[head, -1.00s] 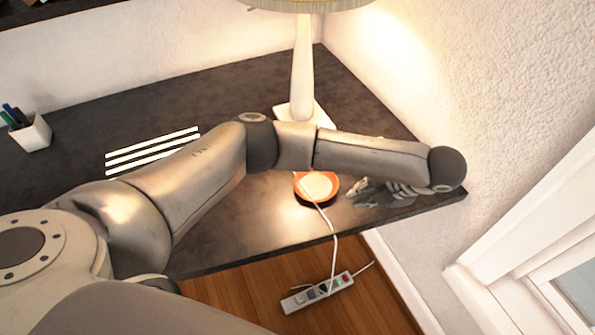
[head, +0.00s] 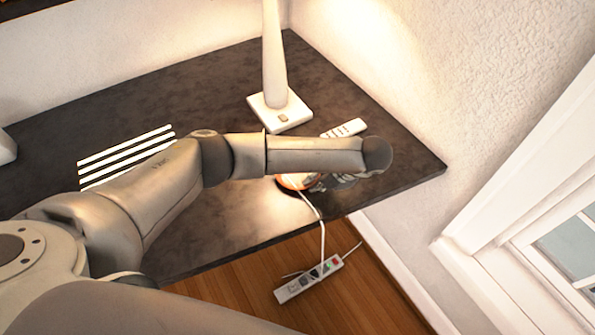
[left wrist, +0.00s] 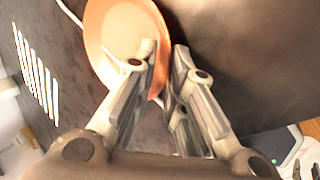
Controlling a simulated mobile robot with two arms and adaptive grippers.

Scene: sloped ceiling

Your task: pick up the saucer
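The orange saucer (head: 292,182) lies on the dark desk in the head view, partly hidden behind my left forearm. In the left wrist view the saucer (left wrist: 112,30) fills the upper middle. My left gripper (head: 322,183) is low over the desk at the saucer's right side, mostly hidden under the arm. In the left wrist view the left gripper (left wrist: 163,54) has its fingers apart, with the saucer's rim between them. One finger is over the saucer's inner face, the other outside the rim. I cannot tell whether they touch it.
A white lamp base (head: 281,112) stands behind the saucer, with a white remote (head: 344,129) to its right. A white cable (head: 321,225) runs over the desk edge near a power strip (head: 308,279) on the floor. The right end of the desk is clear.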

